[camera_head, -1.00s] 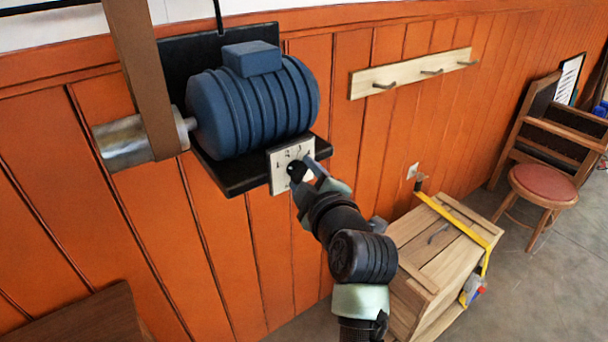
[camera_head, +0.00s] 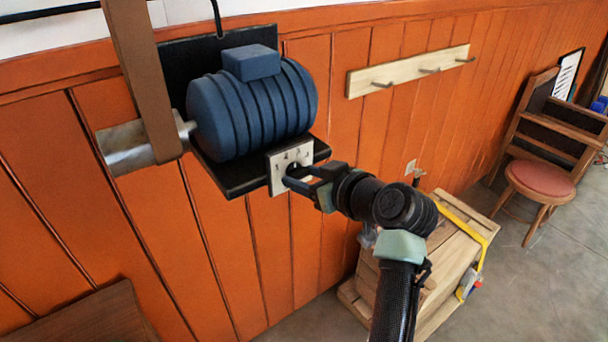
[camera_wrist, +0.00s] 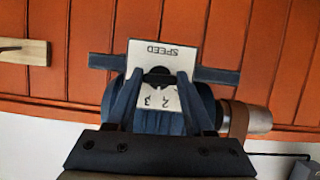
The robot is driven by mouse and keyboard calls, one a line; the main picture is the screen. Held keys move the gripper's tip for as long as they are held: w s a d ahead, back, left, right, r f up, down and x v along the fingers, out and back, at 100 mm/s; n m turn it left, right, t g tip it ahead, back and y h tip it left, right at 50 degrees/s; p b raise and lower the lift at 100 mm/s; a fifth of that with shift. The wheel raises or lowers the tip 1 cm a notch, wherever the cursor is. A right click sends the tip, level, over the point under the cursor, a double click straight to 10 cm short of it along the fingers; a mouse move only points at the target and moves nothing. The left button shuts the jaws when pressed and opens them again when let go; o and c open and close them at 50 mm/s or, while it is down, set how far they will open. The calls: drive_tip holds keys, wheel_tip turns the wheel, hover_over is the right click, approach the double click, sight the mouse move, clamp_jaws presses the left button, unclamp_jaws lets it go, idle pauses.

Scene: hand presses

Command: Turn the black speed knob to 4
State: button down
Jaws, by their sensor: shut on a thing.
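The black speed knob (camera_wrist: 160,72) sits on a white dial plate (camera_wrist: 150,50) marked SPEED, which appears upside down in the wrist view. The numbers 2 and 3 are readable there; other marks and the knob's exact setting are hard to tell. In the head view the plate (camera_head: 277,183) is fixed at the front of the black motor shelf, and the knob is largely hidden by my fingers. My gripper (camera_wrist: 160,76) is shut on the knob, a fingertip on either side. In the head view my gripper (camera_head: 296,177) reaches the plate from the right.
A blue motor (camera_head: 250,105) stands on the black shelf (camera_head: 225,178), with a brown belt (camera_head: 142,80) over a metal pulley at left. A peg rail (camera_head: 410,72) is on the orange wall. A wooden crate (camera_head: 455,265) stands below my arm, and a chair (camera_head: 540,180) is at right.

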drive_tip(key=m+y, duration=0.1)
drive_tip(key=m, duration=0.1)
drive_tip(key=m+g+y, duration=0.1)
drive_tip(key=m, duration=0.1)
drive_tip(key=shift+w+d+f+m+g+y+b, duration=0.1)
drive_tip(key=shift+d+m+g+y+b, duration=0.05)
drive_tip(key=shift+m+g+y+b, duration=0.2)
drive_tip(key=m+y+b, duration=0.1)
drive_tip(key=m+y, duration=0.1)
drive_tip(key=m, duration=0.2)
drive_tip(key=shift+g+y, duration=0.25)
drive_tip(key=shift+g, duration=0.1)
idle(0.4)
drive_tip(key=shift+c, duration=1.4)
unclamp_jaws()
drive_tip(key=shift+d, duration=0.1)
drive_tip(key=b+v, duration=0.3)
drive_tip(key=v, duration=1)
drive_tip(key=shift+b, duration=0.35)
drive_tip(key=shift+f, duration=0.1)
